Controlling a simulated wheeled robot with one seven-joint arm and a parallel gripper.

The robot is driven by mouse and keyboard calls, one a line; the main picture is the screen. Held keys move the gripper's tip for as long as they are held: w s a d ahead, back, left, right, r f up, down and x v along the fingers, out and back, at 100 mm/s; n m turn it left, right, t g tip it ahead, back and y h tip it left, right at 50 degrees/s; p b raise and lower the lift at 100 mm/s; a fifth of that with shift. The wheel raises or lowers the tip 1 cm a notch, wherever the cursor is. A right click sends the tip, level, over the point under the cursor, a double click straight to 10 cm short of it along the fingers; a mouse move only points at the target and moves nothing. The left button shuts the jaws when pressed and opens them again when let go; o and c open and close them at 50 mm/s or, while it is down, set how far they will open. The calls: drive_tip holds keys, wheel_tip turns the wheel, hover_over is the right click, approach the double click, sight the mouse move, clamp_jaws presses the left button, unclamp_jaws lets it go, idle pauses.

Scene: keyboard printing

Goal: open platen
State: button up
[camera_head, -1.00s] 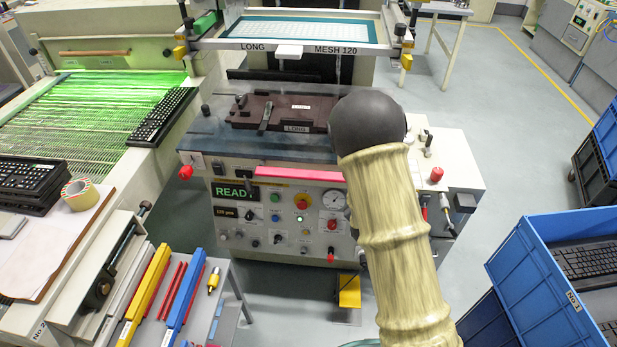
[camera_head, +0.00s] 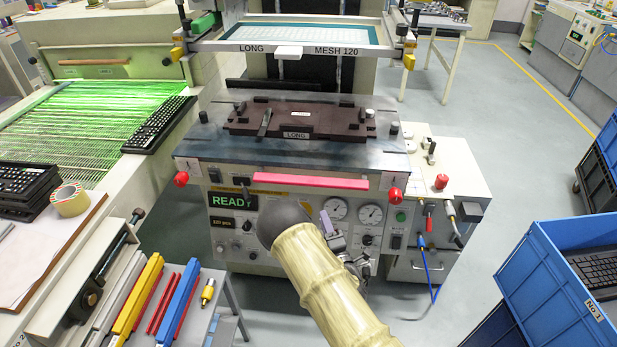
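The platen, a dark brown plate labelled LONG (camera_head: 345,125), lies flat on the grey top of the printing machine under the raised screen frame. A pink bar (camera_head: 312,181) runs along the machine's front edge, between a red knob at the left (camera_head: 181,179) and a red knob at the right (camera_head: 395,194). My tan arm with a dark round joint reaches up from the bottom in front of the control panel. Metal parts of what looks like my gripper (camera_head: 333,228) show just right of that joint, below the bar and apart from it. Its fingers cannot be made out.
The screen frame marked LONG, MESH 120 (camera_head: 300,48) is above the platen. A green-lit conveyor (camera_head: 75,120) with keyboards is at the left. Blue crates (camera_head: 550,270) stand at the right. Squeegee bars (camera_head: 180,300) lie at the lower left. Grey floor is open at the right.

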sight(309, 177)
drive_tip(key=p+x, duration=0.1)
drive_tip(key=x, duration=1.6)
drive_tip(key=shift+w+r, duration=0.15)
clamp_jaws()
